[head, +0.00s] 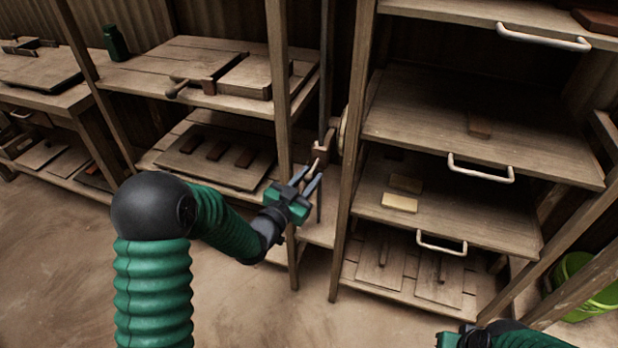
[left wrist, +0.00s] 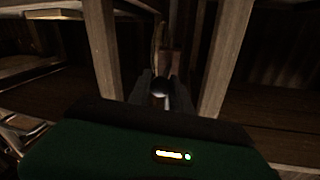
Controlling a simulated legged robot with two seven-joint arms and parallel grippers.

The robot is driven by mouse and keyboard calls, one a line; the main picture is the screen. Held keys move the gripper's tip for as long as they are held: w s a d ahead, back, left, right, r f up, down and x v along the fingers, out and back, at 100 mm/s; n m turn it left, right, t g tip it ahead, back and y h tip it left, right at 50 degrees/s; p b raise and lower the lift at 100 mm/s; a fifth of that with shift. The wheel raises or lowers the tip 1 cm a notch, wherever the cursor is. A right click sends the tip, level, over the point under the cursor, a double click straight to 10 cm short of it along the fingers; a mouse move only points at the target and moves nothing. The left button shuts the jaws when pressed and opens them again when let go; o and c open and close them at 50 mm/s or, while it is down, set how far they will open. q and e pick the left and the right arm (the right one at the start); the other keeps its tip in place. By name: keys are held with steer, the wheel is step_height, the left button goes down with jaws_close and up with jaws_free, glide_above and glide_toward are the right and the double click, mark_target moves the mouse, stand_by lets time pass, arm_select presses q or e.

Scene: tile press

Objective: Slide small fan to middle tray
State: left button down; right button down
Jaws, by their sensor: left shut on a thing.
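The rack at the right holds three wooden trays with pale handles. The middle tray (head: 420,105) bears one brown tile (head: 480,127). The top tray (head: 470,12) and the lower tray (head: 480,215) are above and below it. I cannot make out a clear small fan; a pale round part (head: 343,130) shows partly behind the rack's post. My left gripper (head: 312,178) is shut on a small wooden handle (head: 321,150) between the two racks. In the left wrist view a rounded handle end (left wrist: 160,88) sits between the fingers. My right gripper (head: 462,338) is partly cut off at the bottom.
Wooden posts (head: 352,150) stand close on both sides of my left gripper. Two tan tiles (head: 400,202) lie on the lower tray. A shelf at the left holds a board and a dark green bottle (head: 115,42). A green bucket (head: 590,285) stands at the right. The floor in front is clear.

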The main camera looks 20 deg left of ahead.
arm_select(q)
steer(key=shift+r, duration=0.1)
stand_by(0.8)
step_height(320, 180, up, 26)
steer(key=p, duration=1.7)
steer(key=shift+p, duration=0.35)
steer(key=c, duration=1.2)
jaws_free()
